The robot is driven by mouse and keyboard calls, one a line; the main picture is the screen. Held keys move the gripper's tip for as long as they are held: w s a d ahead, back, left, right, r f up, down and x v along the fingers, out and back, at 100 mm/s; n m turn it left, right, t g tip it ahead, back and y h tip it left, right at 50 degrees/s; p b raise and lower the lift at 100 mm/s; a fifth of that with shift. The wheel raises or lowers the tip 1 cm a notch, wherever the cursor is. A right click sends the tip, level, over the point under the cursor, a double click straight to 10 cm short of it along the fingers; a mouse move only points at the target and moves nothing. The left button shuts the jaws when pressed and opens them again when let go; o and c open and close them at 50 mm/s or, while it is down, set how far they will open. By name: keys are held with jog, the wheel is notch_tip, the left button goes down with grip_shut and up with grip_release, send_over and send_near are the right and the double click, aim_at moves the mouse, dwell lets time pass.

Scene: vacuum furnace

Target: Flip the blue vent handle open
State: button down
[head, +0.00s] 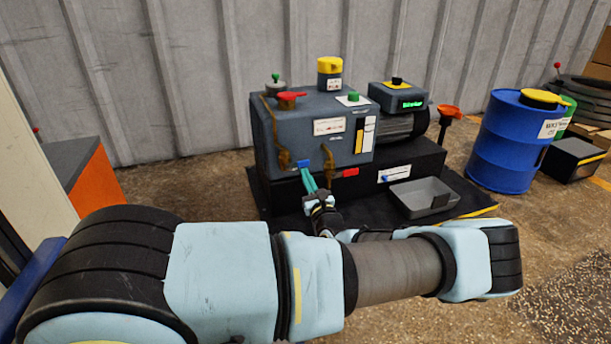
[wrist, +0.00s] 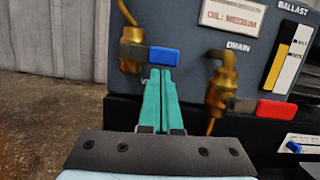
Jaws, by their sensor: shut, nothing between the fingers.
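The blue vent handle (wrist: 164,56) sits on a brass valve (wrist: 131,50) on the front of the grey pump unit, sticking out to the right and roughly level. In the head view the blue handle (head: 303,163) is small, just above my fingertips. My gripper (wrist: 160,72) is shut with its teal fingers together and nothing between them. The fingertips are right below the blue handle in the picture; I cannot tell whether they touch it. In the head view my gripper (head: 308,172) reaches the pump's front from below.
A red drain handle (wrist: 276,109) on a second brass valve (wrist: 222,85) is to the right. A grey tray (head: 423,194) lies on the black base plate. A blue barrel (head: 513,140) stands farther right. Open floor lies in front.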

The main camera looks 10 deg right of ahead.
jog(key=shift+d+r+n+y+p, duration=0.2)
jog(key=shift+r+n+y+p, duration=0.2)
jog(key=shift+n+p, duration=0.6)
jog(key=n+p, duration=0.1)
jog(key=p, duration=0.1)
jog(key=r+n+p, duration=0.1)
jog(key=p, duration=0.1)
jog(key=shift+d+r+y+p, duration=0.15)
jog(key=shift+r+y+p, duration=0.1)
jog(key=shift+y+p, duration=0.05)
jog(key=r+n+g+p, duration=0.1)
jog(key=n+p, duration=0.3)
jog(key=p, duration=0.1)
jog(key=a+r+n+g+y+p, duration=0.1)
jog(key=r+n+p, duration=0.1)
jog(key=n+p, duration=0.3)
jog(key=r+n+g+y+p, duration=0.1)
jog(key=n+p, duration=0.4)
jog(key=shift+a+r, duration=0.15)
jog(key=s+d+f, duration=0.1)
jog(key=s+d, duration=0.6)
jog(key=s, duration=0.2)
jog(key=shift+d+f+b, duration=0.2)
jog(key=shift+f+b, duration=0.1)
jog(key=shift+b, duration=0.1)
